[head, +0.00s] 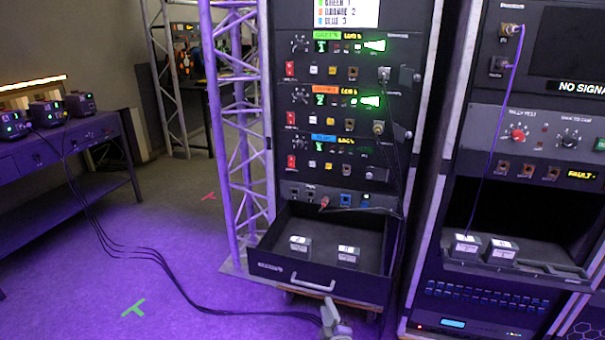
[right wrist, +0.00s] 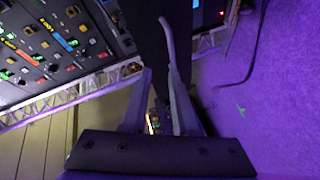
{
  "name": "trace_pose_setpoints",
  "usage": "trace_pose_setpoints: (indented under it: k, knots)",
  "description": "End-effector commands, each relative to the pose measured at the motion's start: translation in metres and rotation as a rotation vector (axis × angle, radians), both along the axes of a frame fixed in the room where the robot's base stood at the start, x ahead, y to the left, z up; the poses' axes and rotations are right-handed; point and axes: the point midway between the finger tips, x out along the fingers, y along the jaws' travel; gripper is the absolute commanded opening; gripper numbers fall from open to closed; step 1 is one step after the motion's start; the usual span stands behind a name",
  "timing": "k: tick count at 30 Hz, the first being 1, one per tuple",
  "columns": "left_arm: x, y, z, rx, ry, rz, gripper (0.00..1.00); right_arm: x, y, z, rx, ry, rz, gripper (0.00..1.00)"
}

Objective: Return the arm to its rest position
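My right gripper (head: 331,306) shows at the bottom of the head view, low in front of the rack's open drawer. In the right wrist view its two fingers (right wrist: 162,95) stand apart with nothing held between them. The drawer's grey handle (head: 312,284) is just above and left of the gripper in the head view. In the right wrist view the handle (right wrist: 169,42) shows beyond the fingertips; whether a finger touches it I cannot tell. My left arm and gripper are not in view.
The open drawer (head: 275,268) holds two small boxes (head: 300,244). A truss tower (head: 233,130) stands left of the rack. Black cables (head: 165,262) run across the purple floor from a bench (head: 75,140) at left. A second rack (head: 535,130) stands at right.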

Motion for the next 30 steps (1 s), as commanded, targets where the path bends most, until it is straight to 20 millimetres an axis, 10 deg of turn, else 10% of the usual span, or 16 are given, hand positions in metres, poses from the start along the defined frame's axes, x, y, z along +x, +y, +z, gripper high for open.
trace_pose_setpoints:
  k: [11, 21, 30]
  knots:
    - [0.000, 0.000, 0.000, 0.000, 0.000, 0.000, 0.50, -0.129, -0.051, 0.033, 0.424, 0.492, -0.224, 0.27]
    - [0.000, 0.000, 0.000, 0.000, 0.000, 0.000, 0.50, -0.283, -0.090, 0.019, 0.728, 0.826, -0.618, 0.27]
    - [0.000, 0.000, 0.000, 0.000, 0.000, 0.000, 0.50, -0.381, -0.109, 0.000, 0.875, 0.959, -0.929, 0.27]
